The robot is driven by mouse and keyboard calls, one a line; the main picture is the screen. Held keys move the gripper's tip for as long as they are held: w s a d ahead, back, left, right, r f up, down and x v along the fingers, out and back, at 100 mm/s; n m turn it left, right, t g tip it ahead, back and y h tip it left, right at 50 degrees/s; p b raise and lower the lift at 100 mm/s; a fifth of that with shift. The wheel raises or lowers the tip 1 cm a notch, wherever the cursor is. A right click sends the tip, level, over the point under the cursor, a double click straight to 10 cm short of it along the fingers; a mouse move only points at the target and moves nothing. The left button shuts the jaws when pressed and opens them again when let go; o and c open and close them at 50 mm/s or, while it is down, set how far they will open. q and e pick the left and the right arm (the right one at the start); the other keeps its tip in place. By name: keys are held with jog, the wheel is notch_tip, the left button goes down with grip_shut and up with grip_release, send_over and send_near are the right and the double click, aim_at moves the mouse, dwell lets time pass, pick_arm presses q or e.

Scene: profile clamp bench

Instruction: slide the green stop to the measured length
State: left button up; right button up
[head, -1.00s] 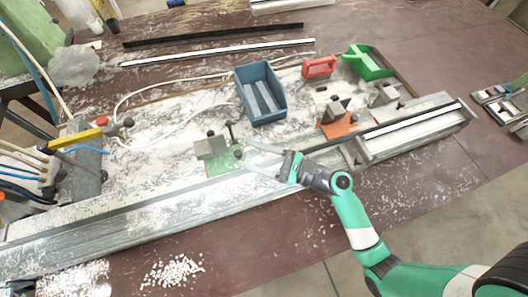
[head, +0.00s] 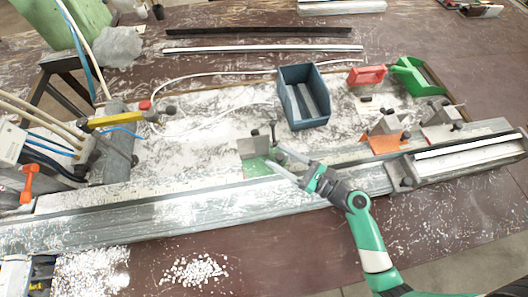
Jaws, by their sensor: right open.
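The green stop (head: 257,168), with a grey block on it and a dark clamp handle beside it, sits at the back edge of the long grey rail (head: 180,213), mid-bench. My right gripper (head: 272,156) reaches in from the right with its two long pale fingers spread. Its fingertips are at the right side of the green stop; I cannot tell whether they touch it. Nothing shows between the fingers. An orange stop (head: 384,144) with a grey block stands farther right along the rail. My left gripper is not in view.
A blue bin (head: 304,98) stands behind the green stop. A red piece (head: 367,75) and a green tray (head: 414,78) are at the back right. A white strip (head: 468,146) lies in the right-hand holder. White chips (head: 194,271) lie in front of the rail.

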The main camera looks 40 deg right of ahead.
jog(key=shift+w+a, duration=0.1)
jog(key=shift+w, duration=0.25)
jog(key=shift+s, duration=0.15)
grip_shut()
dwell(1.1)
